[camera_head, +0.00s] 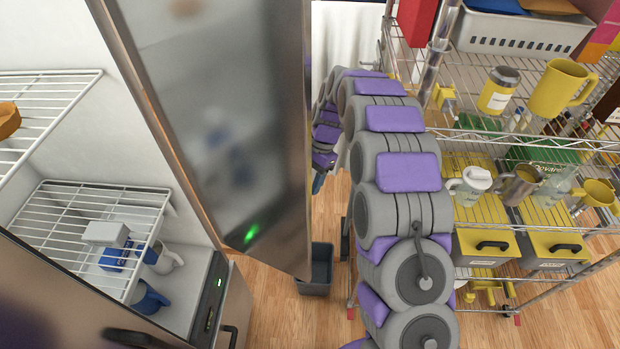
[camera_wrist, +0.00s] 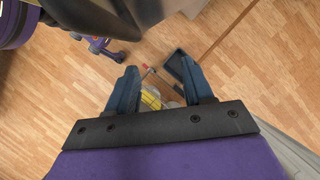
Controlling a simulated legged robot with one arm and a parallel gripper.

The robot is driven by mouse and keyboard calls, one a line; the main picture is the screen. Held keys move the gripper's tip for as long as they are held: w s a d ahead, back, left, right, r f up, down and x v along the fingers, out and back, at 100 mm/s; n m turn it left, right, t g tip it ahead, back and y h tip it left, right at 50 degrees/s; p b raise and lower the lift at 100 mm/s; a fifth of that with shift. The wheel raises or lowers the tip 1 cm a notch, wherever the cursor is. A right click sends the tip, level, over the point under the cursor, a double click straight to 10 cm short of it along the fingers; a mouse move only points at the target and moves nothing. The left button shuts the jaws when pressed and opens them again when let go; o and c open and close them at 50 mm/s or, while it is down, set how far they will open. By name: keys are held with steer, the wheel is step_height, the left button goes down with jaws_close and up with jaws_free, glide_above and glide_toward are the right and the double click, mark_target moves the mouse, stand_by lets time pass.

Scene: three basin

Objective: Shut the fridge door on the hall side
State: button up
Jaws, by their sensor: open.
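The fridge stands open at the left in the head view, with its white interior (camera_head: 62,160) and wire shelves showing. A tall metal door (camera_head: 235,130) stands swung out, with a green light reflected low on its face. A second dark metal door (camera_head: 45,310) shows at the bottom left, partly cut off. I cannot tell for certain which door is the hall-side one. My arm reaches past the right of the tall door, and its end is hidden in the head view. In the wrist view my gripper (camera_wrist: 155,88) is open and empty, its two blue fingers apart above the wood floor.
A wire rack (camera_head: 440,55) with mugs, boxes and a white basket stands close on the right of my arm. A dark bin (camera_head: 316,272) is on the floor below the tall door. Bare wood floor (camera_head: 285,318) shows at the bottom middle.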

steer(key=shift+w+a+f, duration=0.1)
steer(key=shift+a+f, duration=0.1)
steer(key=shift+a, duration=0.55)
steer(key=shift+d+r, duration=0.15)
steer(key=shift+d, duration=0.8)
steer(key=c, duration=0.7)
steer(key=shift+a, duration=0.2)
jaws_close()
steer(key=shift+a, duration=0.15)
